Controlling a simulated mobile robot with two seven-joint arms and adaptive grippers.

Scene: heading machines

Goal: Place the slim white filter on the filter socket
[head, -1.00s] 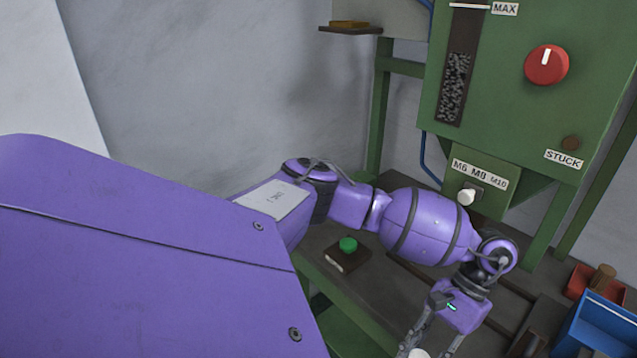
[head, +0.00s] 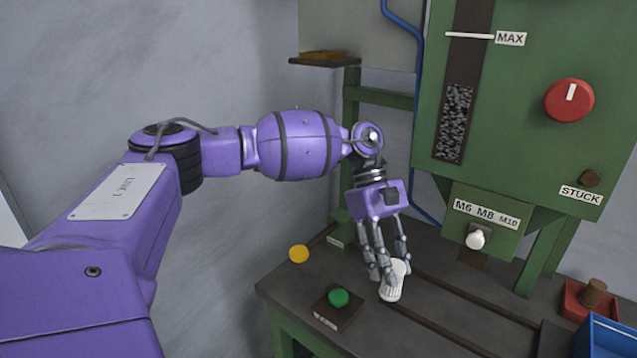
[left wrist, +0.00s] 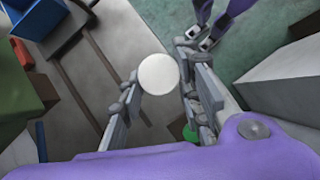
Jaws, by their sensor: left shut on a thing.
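My left gripper (head: 388,272) is shut on the slim white filter (head: 393,287) above the workbench. The filter is a small white piece, slightly tilted in the head view, its upper part partly hidden by the fingers. In the left wrist view it shows as a round white end (left wrist: 158,73) between the fingers. I cannot tell for sure which part is the filter socket.
A green button (head: 338,297) on a dark box stands left of the filter, and a yellow disc (head: 299,254) is behind it. The green machine (head: 530,130) rises behind. A red tray (head: 588,300) and blue bin (head: 610,335) stand at right. Dark rails cross the bench.

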